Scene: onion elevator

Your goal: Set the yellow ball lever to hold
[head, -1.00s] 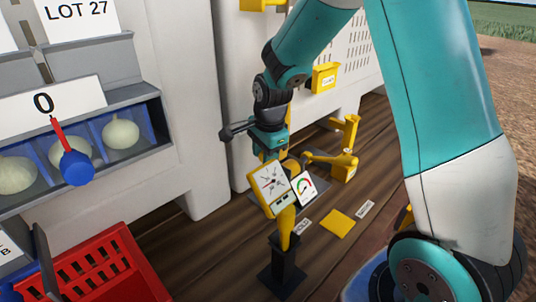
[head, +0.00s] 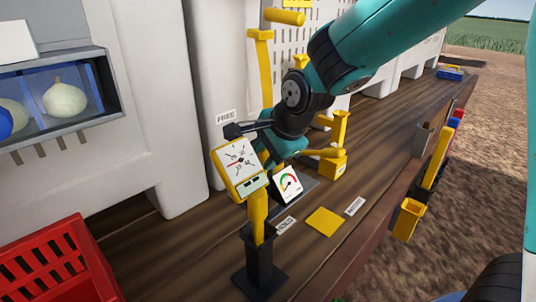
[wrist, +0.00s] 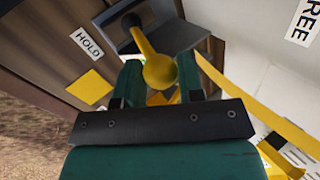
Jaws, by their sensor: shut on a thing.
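The yellow ball lever (wrist: 152,52) shows in the wrist view, with its rod running from a dark foot up to a round ball. My gripper (wrist: 161,82) has a green finger on each side of the ball and is shut on it. The white HOLD label (wrist: 88,43) lies left of the lever, and the FREE label (wrist: 304,22) is at the upper right. In the head view, HOLD (head: 286,226) is on the deck and FREE (head: 226,117) is on the pale wall. There a dial box (head: 238,167) and a gauge (head: 288,185) hide my fingertips and the ball.
A yellow square (head: 325,221) lies on the wooden deck beside HOLD. A red crate (head: 58,262) stands at the lower left. A yellow fixture (head: 333,160) stands behind the gauge. Yellow holders (head: 408,219) hang along the deck's right edge.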

